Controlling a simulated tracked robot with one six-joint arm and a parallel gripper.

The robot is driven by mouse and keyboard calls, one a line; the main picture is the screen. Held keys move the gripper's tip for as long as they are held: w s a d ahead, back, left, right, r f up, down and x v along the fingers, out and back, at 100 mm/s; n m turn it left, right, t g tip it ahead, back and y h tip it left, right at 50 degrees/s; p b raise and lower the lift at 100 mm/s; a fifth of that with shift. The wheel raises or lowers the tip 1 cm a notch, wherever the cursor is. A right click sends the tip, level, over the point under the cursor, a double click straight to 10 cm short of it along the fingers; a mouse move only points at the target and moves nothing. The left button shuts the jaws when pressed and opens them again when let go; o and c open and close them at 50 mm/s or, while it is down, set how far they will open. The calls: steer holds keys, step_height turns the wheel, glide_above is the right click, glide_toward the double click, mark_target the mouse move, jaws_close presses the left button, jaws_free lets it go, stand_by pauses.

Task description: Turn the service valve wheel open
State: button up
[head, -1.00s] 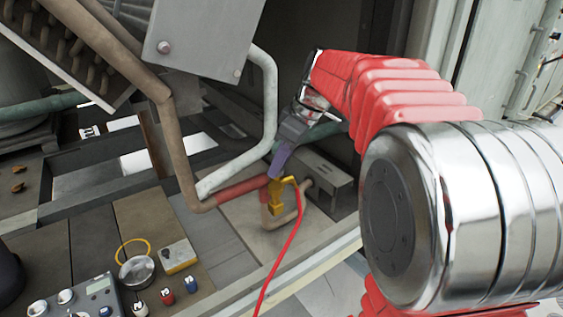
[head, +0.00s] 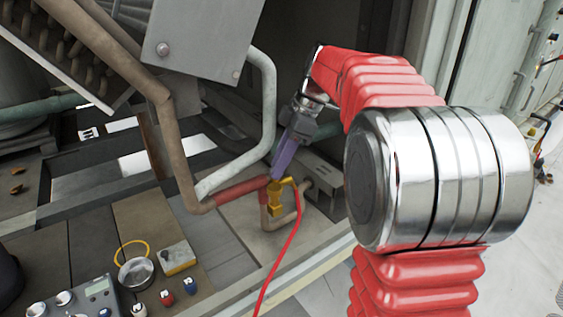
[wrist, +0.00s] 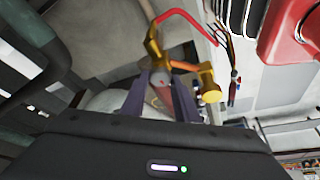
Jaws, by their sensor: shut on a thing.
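The yellow brass service valve (head: 276,200) sits on the pipework near the floor, with a red hose on it. It also shows in the wrist view (wrist: 154,47), just beyond my fingers. My gripper (head: 277,177) reaches down from the upper right, its purple fingers at the top of the valve. In the wrist view my gripper (wrist: 161,84) has a finger on either side of a small reddish part. The jaws are closed on the valve's wheel, which is mostly hidden by the fingers, so I cannot tell how far it is turned.
A red pipe section (head: 240,193) joins the valve from the left, and a pale pipe (head: 266,110) rises close beside my gripper. The red hose (head: 284,254) hangs down in front. A gauge box (head: 92,297) and small parts lie at lower left.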

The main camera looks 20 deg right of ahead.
steer(key=shift+d, duration=0.2)
steer(key=o, duration=1.1)
steer(key=shift+a, duration=0.1)
steer(key=shift+c, duration=0.2)
steer(key=v, duration=1.3)
steer(key=shift+r, duration=0.3)
